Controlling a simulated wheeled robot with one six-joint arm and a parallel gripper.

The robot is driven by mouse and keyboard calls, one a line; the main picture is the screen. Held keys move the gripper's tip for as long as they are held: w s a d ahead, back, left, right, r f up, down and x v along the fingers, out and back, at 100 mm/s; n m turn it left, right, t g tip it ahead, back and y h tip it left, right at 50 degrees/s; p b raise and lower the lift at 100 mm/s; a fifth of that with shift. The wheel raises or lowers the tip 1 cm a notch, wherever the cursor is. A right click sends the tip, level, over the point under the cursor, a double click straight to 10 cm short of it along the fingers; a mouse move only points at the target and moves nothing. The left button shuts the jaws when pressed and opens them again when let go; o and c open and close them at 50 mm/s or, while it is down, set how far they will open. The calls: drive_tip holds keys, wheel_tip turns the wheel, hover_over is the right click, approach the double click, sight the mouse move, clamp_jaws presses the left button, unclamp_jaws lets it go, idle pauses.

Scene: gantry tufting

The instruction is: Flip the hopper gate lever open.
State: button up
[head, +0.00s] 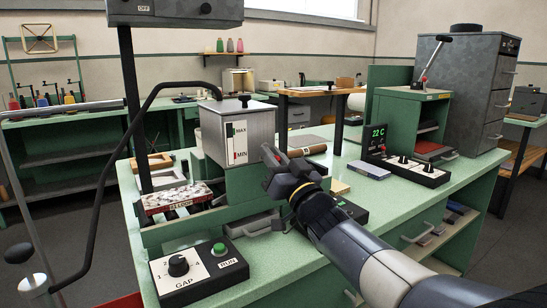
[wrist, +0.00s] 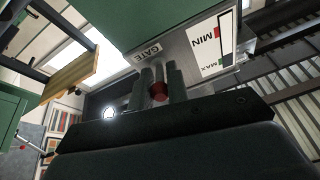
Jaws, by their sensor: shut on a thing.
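The hopper (head: 238,135) is a grey metal box on a green stand, with a MAX/MIN level window on its front. In the wrist view the hopper (wrist: 190,60) appears tilted, with a GATE label beside the level window. The gate lever's red knob (wrist: 159,91) sits between the two fingers of my gripper (wrist: 161,82), just by the GATE label. In the head view my gripper (head: 282,170) is at the hopper's lower right side. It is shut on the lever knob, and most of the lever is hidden.
A control box (head: 199,265) with a GAP dial and green RUN button is at the front left of the green bench. A 22 C temperature box (head: 408,168) stands to the right. A black bent pipe (head: 120,150) rises left of the hopper.

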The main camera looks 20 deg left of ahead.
drive_tip(key=shift+r+p, duration=0.15)
drive_tip(key=shift+p, duration=0.25)
clamp_jaws()
drive_tip(key=shift+p, duration=0.4)
drive_tip(key=r+g+h+p, duration=0.1)
drive_tip(key=p, duration=0.4)
drive_tip(key=g+h+p, duration=0.1)
drive_tip(key=p, duration=0.4)
drive_tip(key=r+h+p, duration=0.1)
drive_tip(key=p, duration=0.4)
drive_tip(key=shift+g, duration=0.4)
drive_tip(key=g+h+p, duration=0.1)
drive_tip(key=h+p, duration=0.1)
drive_tip(key=p, duration=0.5)
drive_tip(key=shift+r+p, duration=0.15)
drive_tip(key=shift+p, duration=0.25)
drive_tip(key=g+p, duration=0.1)
drive_tip(key=p, duration=0.3)
drive_tip(key=shift+h, duration=0.4)
drive_tip(key=shift+f+p, duration=0.2)
drive_tip(key=shift+p, duration=0.4)
drive_tip(key=o, duration=0.7)
unclamp_jaws()
